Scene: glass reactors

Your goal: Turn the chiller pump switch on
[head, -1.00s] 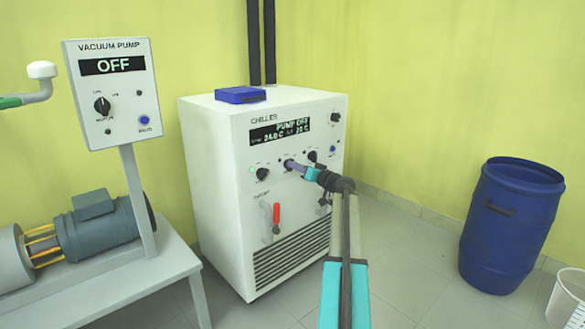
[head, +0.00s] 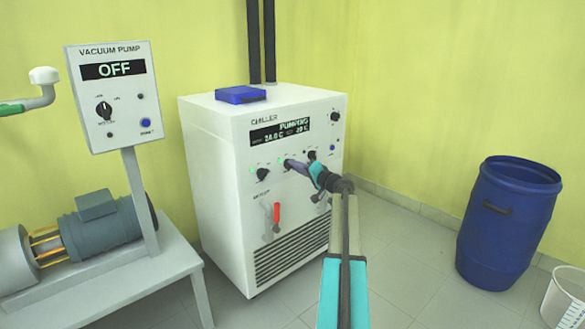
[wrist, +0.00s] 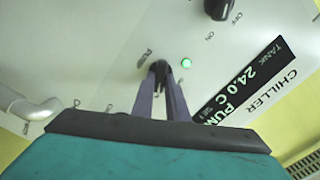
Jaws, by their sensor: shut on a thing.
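The chiller (head: 212,160) is a white cabinet in the middle of the head view. Its dark display (head: 281,131) reads what looks like "PUMPING", with 24.0 C below. My gripper (head: 292,165) reaches the front panel from the right and is shut on the pump switch. In the wrist view the purple fingers close around this dark knob (wrist: 161,67), which they partly cover. A green lamp (wrist: 186,63) beside the knob is lit.
Other black knobs (head: 263,174) and a red-handled valve (head: 277,214) sit close by on the panel. A vacuum pump panel (head: 112,95) reading OFF stands at left. A blue drum (head: 505,225) stands at right on open floor.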

